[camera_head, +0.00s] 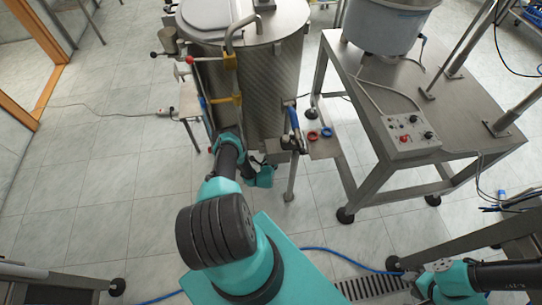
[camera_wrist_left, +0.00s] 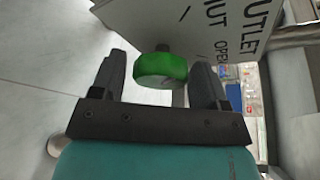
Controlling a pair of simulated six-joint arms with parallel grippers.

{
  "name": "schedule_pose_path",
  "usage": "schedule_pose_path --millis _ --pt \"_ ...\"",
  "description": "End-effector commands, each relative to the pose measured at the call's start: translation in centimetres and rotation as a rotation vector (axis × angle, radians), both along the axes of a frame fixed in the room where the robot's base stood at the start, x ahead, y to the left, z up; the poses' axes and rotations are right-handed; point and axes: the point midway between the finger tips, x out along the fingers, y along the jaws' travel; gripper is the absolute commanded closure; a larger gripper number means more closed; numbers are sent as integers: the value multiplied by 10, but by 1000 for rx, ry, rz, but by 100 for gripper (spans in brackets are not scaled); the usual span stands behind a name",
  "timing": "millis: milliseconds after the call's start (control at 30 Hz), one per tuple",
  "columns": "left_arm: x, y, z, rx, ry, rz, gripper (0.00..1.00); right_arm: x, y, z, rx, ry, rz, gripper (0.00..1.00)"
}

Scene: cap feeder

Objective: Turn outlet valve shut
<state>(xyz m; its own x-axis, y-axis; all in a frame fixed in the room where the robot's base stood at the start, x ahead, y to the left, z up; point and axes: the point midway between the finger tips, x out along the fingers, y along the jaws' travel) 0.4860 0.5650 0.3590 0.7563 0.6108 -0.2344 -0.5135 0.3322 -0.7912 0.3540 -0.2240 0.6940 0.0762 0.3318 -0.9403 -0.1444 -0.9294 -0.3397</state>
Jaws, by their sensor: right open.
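The outlet valve's green knob (camera_wrist_left: 160,68) shows in the left wrist view, in front of a pale plate (camera_wrist_left: 215,28) lettered OUTLET, OPEN and a partly cut-off "HUT". My left gripper (camera_wrist_left: 162,75) is open, with one dark finger on each side of the knob. A gap shows on the left; the right finger is close, and I cannot tell if it touches. In the head view my left arm reaches to the base of the steel tank (camera_head: 262,95), and the knob cannot be made out there. My right gripper (camera_head: 412,281) is open and empty at the lower right.
A steel table (camera_head: 450,90) with a grey bowl (camera_head: 385,25) and a control box (camera_head: 408,136) stands right of the tank. A blue lever (camera_head: 293,117) and two rings on a small shelf (camera_head: 324,147) are beside the tank. Tiled floor at left is mostly clear.

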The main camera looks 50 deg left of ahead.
Motion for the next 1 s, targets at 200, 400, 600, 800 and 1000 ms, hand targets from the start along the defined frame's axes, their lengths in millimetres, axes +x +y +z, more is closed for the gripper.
schedule_pose_path --millis 200,400,600,800,1000 --pt "0 0 0 0 0 0 53 0 0 0 0 0 0 57" --pt "0 0 0 0 0 0 72 0 0 0 0 0 0 57" --pt "0 0 0 -12 -20 1 73 0 0 0 0 0 0 57" --pt "0 0 0 -71 -113 1 73 0 0 0 0 0 0 57" --pt "0 0 1 -118 -186 0 73 0 0 0 0 0 0 57"
